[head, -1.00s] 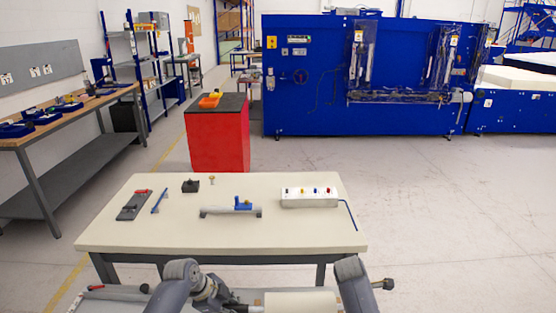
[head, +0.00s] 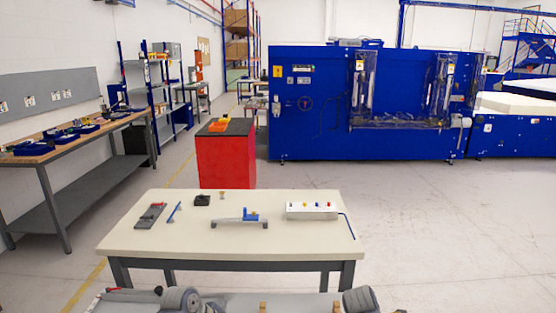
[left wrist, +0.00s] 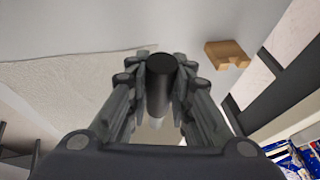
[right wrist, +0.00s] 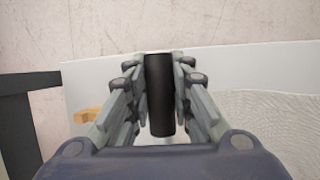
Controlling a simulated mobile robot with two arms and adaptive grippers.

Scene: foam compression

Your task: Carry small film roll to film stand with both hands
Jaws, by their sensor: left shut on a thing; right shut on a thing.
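One end (left wrist: 160,85) is between the fingers of my left gripper (left wrist: 160,68) in the left wrist view. The other end (right wrist: 160,100) is between the fingers of my right gripper (right wrist: 160,66) in the right wrist view. Both grippers are shut on the core. I cannot tell which thing is the film stand.
A cream-topped table (head: 200,255) stands ahead with a grey and blue fixture (head: 240,220) and a white box (head: 312,210). A red cabinet (head: 226,158) and a blue machine (head: 310,140) stand beyond. Floor at right is clear.

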